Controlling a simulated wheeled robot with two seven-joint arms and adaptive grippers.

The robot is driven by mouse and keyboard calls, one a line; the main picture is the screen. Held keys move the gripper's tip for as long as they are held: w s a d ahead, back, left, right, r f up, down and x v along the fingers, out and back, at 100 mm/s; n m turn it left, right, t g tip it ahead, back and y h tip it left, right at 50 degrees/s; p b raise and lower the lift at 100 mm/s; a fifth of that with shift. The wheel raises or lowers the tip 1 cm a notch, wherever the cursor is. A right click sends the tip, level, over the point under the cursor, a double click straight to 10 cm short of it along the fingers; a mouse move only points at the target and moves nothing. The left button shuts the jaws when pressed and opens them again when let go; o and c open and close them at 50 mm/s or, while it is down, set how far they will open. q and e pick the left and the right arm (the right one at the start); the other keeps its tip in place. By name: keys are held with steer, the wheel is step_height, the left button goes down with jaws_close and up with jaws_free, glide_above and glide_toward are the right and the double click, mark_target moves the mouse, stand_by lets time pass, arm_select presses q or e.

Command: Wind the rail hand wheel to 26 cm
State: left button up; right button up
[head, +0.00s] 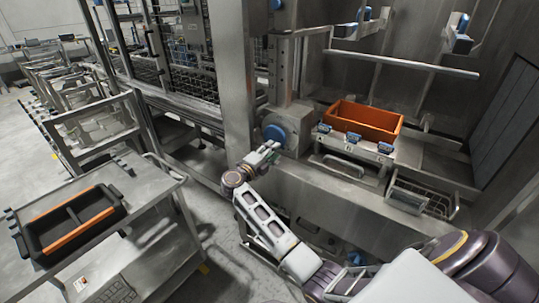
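A round blue part (274,133), likely the rail hand wheel, sits on a grey housing (293,122) at the foot of an upright post (285,68) with holes in it. My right gripper (265,154) is just below and in front of the blue part, at the end of my arm reaching in from the lower right. A small gap or light contact between them cannot be told apart. The fingers are small in view, so whether they are open or shut is unclear. No scale reading is legible. My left gripper is out of view.
An orange crate (362,121) stands on a metal shelf right of the post, with small blue-topped clamps in front. A wire basket (421,196) is lower right. A cart at left carries a black and orange tray (45,244). Bare floor shows between cart and machine.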

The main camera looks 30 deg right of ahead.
steer(key=shift+x, duration=1.05)
steer(key=shift+w+d, duration=0.1)
steer(key=shift+d, duration=0.15)
steer(key=shift+d+r, duration=0.1)
steer(key=shift+r, duration=0.05)
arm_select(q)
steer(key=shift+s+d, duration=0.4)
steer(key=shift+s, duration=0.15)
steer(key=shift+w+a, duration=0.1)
arm_select(e)
steer(key=shift+o, duration=0.4)
